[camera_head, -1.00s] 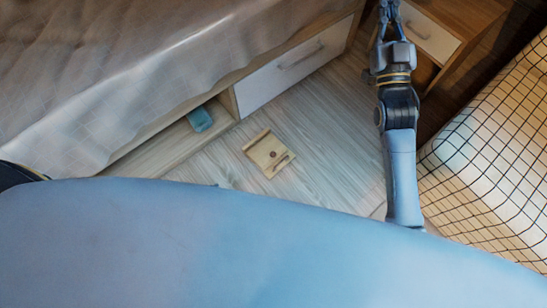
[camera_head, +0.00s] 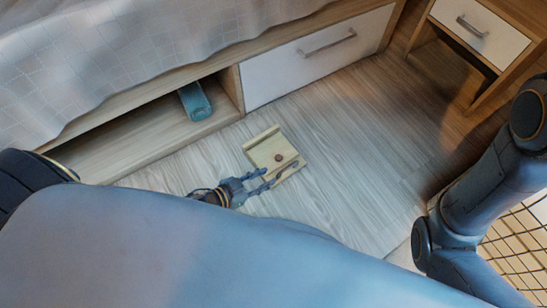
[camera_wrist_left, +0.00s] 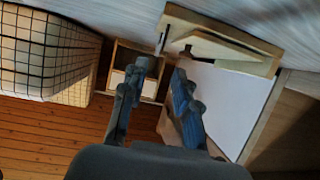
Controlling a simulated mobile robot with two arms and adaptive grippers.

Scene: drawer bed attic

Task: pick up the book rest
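The book rest (camera_head: 268,150) is a small pale wooden plate with a raised back ledge and a dark round spot. It lies on the floor in front of the bed drawer. My left gripper (camera_head: 272,178) is low over the floor at the book rest's near edge, with its fingers pointing toward it. The fingers are apart, and one tip overlaps the book rest in the picture; I cannot tell if they touch. In the left wrist view the book rest (camera_wrist_left: 232,45) is ahead of the open fingers (camera_wrist_left: 160,72), up and to the right. My right gripper is out of view.
The white bed drawer (camera_head: 310,58) is shut behind the book rest. A bedside cabinet (camera_head: 480,35) stands at the back right and a wire-grid basket (camera_head: 520,245) at the right. The floor between is clear.

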